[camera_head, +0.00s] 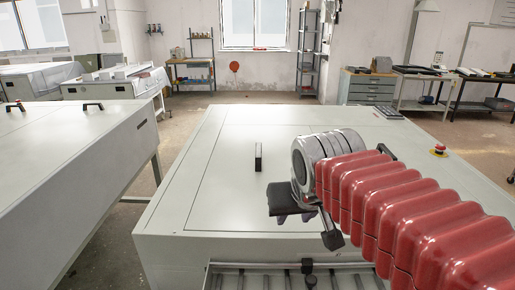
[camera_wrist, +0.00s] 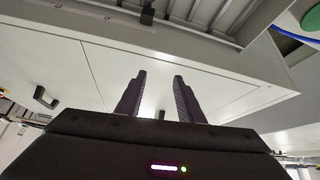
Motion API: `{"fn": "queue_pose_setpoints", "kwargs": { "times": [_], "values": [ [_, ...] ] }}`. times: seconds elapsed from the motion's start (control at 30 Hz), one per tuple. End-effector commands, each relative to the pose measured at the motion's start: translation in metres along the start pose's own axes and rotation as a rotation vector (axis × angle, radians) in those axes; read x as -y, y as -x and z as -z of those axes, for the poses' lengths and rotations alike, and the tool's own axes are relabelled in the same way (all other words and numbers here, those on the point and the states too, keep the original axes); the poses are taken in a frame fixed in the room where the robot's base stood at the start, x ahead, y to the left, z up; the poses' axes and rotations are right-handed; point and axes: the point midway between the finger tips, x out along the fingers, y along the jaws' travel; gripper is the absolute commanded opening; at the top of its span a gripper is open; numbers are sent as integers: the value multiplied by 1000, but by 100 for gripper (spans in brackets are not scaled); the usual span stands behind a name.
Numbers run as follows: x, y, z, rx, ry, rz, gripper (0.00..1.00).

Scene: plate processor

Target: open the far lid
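The pale grey machine top (camera_head: 205,205) in front of me has flat lid panels marked by thin seams, and they lie shut. An upright black handle (camera_head: 258,157) stands on the panel left of my arm. A second black handle (camera_head: 388,152) shows partly behind my red arm sleeve. My gripper (camera_wrist: 160,76) is above the front part of the machine top, right of and nearer than the left handle. Its two dark fingers are apart with nothing between them. A black handle (camera_wrist: 45,98) shows at the left of the wrist view; I cannot tell which one. My arm hides the top's right part.
A metal rail frame (camera_head: 285,275) with a black clamp (camera_head: 307,266) lies at the machine's front edge. A red button (camera_head: 438,150) sits at the right edge. Another pale machine (camera_head: 70,160) with black handles stands left, across a narrow floor gap.

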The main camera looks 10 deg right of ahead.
Motion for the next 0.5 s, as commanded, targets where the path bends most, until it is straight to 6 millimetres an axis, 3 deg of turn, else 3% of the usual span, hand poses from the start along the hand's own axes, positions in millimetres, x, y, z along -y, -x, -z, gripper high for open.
{"fn": "queue_pose_setpoints", "kwargs": {
  "times": [0.1, 0.5],
  "values": [
    [4, -5, 37, -21, -11, -10, 34],
    [19, -31, 150, -101, -54, -39, 34]
  ]
}}
